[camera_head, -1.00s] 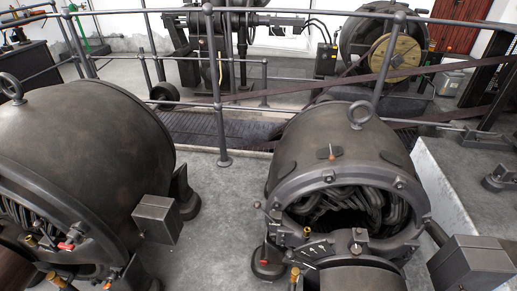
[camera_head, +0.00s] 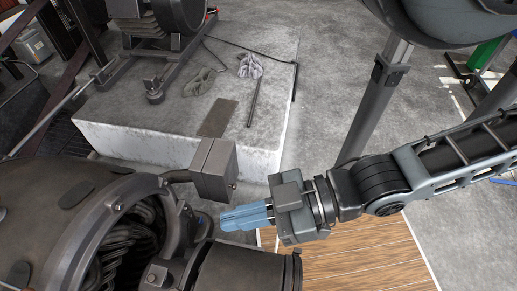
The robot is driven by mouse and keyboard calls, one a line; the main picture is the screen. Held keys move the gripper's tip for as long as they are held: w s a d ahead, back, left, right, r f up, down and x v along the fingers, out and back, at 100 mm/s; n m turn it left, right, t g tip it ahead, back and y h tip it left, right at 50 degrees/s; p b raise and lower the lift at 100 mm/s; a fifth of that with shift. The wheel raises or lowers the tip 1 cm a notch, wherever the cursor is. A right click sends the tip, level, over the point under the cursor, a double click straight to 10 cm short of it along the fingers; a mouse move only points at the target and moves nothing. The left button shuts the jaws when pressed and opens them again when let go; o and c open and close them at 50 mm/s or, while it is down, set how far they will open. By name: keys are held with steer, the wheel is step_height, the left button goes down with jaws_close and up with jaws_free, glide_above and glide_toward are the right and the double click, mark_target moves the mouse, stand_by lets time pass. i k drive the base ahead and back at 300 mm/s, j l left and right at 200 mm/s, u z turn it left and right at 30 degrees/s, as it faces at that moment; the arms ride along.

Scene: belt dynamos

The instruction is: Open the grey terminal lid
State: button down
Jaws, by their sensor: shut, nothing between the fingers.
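A grey terminal box (camera_head: 212,172) sits on a short conduit at the right side of the dark dynamo (camera_head: 60,215). Its grey lid (camera_head: 221,160) appears closed against the box; the exact seam is too small to make out. My gripper (camera_head: 230,218) has blue fingers, shut and empty, pointing left. It is just below and slightly right of the box in the picture. I cannot tell from this view how far apart they are in depth, and no contact shows.
A dark cylinder (camera_head: 250,275) of the dynamo lies just below my gripper. A concrete plinth (camera_head: 190,110) behind the box bears a machine, grey gloves (camera_head: 250,66) and a rod. Wooden decking (camera_head: 370,255) lies under my arm. Open concrete floor is at the upper right.

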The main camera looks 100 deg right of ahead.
mark_target(220, 172)
steer(key=k+j+z, duration=0.1)
steer(key=k+z, duration=0.15)
steer(key=z, duration=0.15)
steer(key=k+z, duration=0.5)
steer(key=z, duration=0.25)
steer(key=j+z, duration=0.15)
steer(key=z, duration=0.15)
steer(key=j+z, duration=0.3)
steer(key=k+l, duration=0.05)
steer(key=l, duration=0.05)
